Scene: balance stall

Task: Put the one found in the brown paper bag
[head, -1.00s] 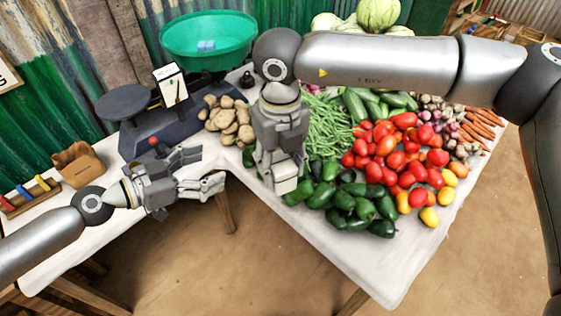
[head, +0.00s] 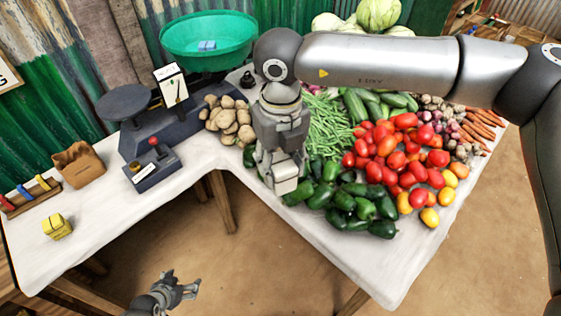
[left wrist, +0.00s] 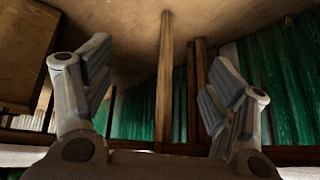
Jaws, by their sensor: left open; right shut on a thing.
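The brown paper bag (head: 80,166) stands upright and open-topped at the left of the white-topped table, left of the scale. My left gripper (head: 190,285) is open and empty, low in front of the table's edge, well apart from the bag. Its two spread fingers (left wrist: 160,100) show in the left wrist view with nothing between them. My right gripper (head: 285,188) points down among the green beans (head: 328,125) and the dark green vegetables (head: 350,200). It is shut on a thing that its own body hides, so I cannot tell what.
A yellow block (head: 57,226) lies front left, near a rack of coloured bars (head: 32,194). A scale (head: 170,132) with a green basin (head: 208,42) holding a small blue packet (head: 207,45) stands behind.

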